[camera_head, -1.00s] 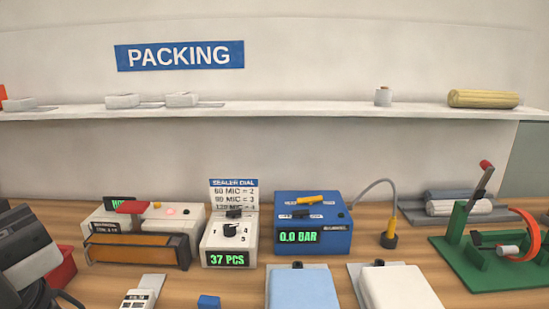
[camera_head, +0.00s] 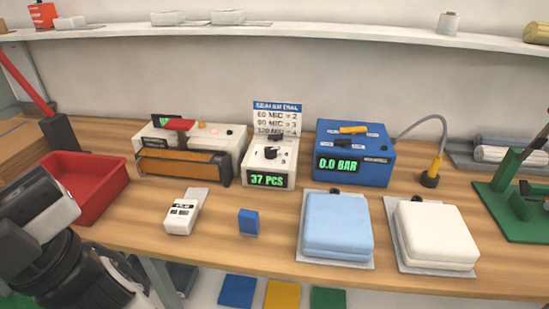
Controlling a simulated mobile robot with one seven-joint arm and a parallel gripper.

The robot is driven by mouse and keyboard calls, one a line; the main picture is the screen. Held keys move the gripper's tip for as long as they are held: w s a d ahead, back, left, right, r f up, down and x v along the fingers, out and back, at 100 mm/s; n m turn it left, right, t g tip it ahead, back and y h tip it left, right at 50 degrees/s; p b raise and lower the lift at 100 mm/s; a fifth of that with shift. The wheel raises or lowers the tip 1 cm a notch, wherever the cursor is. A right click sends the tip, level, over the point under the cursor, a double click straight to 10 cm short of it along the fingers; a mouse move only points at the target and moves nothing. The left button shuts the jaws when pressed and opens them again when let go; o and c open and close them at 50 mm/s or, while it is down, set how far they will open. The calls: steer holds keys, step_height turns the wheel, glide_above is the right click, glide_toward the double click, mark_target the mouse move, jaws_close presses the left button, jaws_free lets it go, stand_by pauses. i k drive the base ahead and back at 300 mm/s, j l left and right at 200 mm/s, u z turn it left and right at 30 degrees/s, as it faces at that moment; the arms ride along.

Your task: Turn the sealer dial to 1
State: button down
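The sealer dial is a dark round knob (camera_head: 271,153) on the sloped top of a small white box (camera_head: 258,175). The box has a green display reading 37 PCS. A small sign (camera_head: 277,116) headed SEALER DIAL stands behind it and lists mic values with numbers. Which number the knob points to is too small to tell. The white sealer (camera_head: 190,142) with an orange-brown front stands just left of the box. My arm shows at the lower left, apart from the dial. I cannot make out my gripper's fingertips.
A red bin (camera_head: 88,188) stands at the left beside my arm. A blue pump box (camera_head: 353,153) reads 0.0 BAR. A white handheld device (camera_head: 182,215), a small blue block (camera_head: 249,221), a blue pad (camera_head: 337,224) and a white pad (camera_head: 435,233) lie in front. A shelf (camera_head: 300,30) runs above.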

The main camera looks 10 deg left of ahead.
mark_target(270, 152)
steer(key=j+z, duration=0.25)
steer(key=j, duration=0.3)
steer(key=j+z, duration=0.3)
steer(key=j, duration=0.2)
steer(key=i, duration=0.9)
